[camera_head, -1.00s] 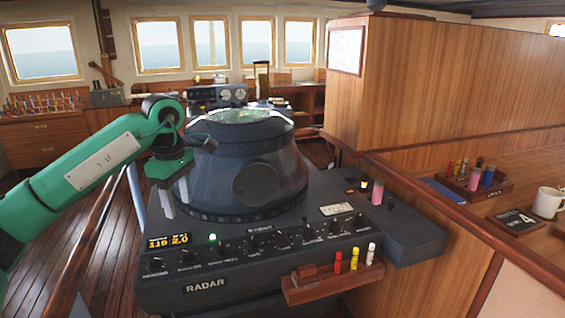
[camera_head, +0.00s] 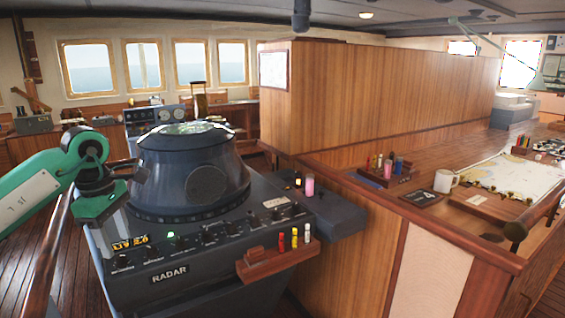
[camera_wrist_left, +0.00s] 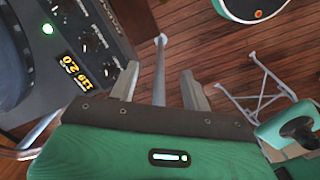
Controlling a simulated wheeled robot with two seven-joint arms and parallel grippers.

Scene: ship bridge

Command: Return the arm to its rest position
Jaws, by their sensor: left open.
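My left arm comes in from the left in the head view, green with a dark wrist. My left gripper (camera_head: 108,228) hangs fingers-down beside the left side of the radar console (camera_head: 205,262). In the left wrist view its two grey fingers (camera_wrist_left: 160,88) are apart, with nothing held between them. Beyond them are the wooden floor and a grey post. The console edge with its lit orange display (camera_wrist_left: 75,73) lies to the left of the fingers. My right gripper is in neither view.
The radar's dark dome (camera_head: 190,180) stands close to the right of my left arm. A small wooden rack (camera_head: 278,262) with coloured pegs sticks out from the console front. A wooden counter holds a white mug (camera_head: 444,181) and a chart (camera_head: 515,177). Floor shows at lower left.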

